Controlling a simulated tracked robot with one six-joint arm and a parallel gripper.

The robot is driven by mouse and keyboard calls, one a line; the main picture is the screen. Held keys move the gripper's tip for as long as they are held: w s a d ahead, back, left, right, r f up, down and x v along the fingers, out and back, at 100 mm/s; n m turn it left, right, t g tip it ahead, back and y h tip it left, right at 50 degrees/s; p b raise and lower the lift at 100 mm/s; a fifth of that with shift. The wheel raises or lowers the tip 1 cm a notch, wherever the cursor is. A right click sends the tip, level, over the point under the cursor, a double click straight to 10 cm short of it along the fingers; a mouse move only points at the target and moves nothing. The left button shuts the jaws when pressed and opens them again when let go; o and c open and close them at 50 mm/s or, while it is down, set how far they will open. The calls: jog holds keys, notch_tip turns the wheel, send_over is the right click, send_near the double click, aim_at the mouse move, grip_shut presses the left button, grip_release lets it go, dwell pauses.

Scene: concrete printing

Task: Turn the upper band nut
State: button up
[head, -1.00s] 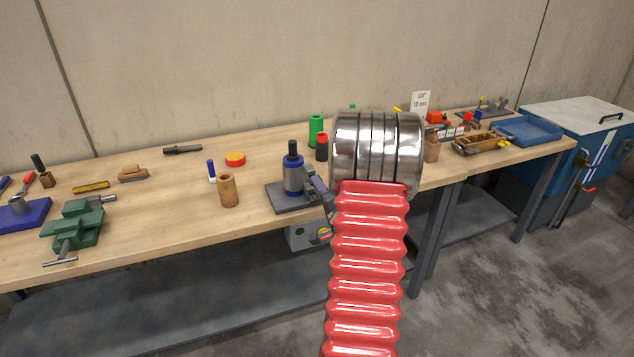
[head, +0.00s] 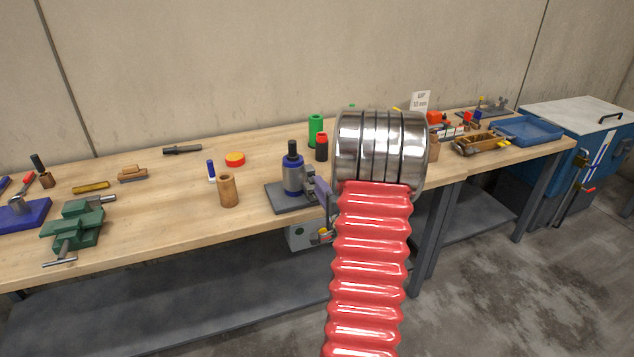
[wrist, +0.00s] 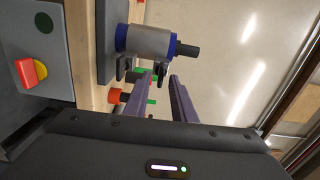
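An upright grey cylinder with blue bands and a black top (head: 293,175) stands on a grey base plate near the bench's front edge. In the wrist view it lies sideways (wrist: 147,42), its black end pointing right. Two dark clamp-like tabs stick out from its side: the lower band's tab (wrist: 122,68) and the upper band's tab (wrist: 160,70). My gripper (wrist: 162,76) is open, its two purple-grey fingers apart, with the tips around or just short of the upper tab. Contact cannot be told. In the head view my arm hides most of the gripper (head: 322,190).
A grey box with a red-yellow switch and green button (wrist: 35,55) is under the bench edge. Green (head: 316,130) and black-red (head: 322,147) cylinders stand behind the device. A wooden cylinder (head: 228,190) and green vise (head: 75,225) are left.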

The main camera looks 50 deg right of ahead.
jog(key=shift+v, duration=1.5)
jog(key=shift+w, duration=0.1)
jog(key=s+d+f+n+g+y, duration=0.1)
jog(key=s+f+n+g, duration=0.4)
jog(key=f, duration=0.6)
jog(key=s+a+f+n+g+y, duration=0.2)
jog(key=s+a+n+g, duration=0.1)
jog(key=a+g, duration=0.2)
jog(key=s+a+r+n+y, duration=0.1)
jog(key=a+r+n, duration=0.4)
jog(key=a, duration=0.9)
jog(key=s+a+r+n+y, duration=0.2)
jog(key=a+r+n, duration=0.3)
jog(key=a+r, duration=0.5)
jog(key=s+a+r+n+y, duration=0.1)
jog(key=a+r+n+y, duration=0.2)
jog(key=a, duration=1.7)
notch_tip(320, 180, up, 5)
jog(key=n, duration=0.2)
jog(key=shift+s+a+n, duration=0.15)
jog(key=shift+a+n, duration=0.05)
jog(key=shift+n, duration=0.2)
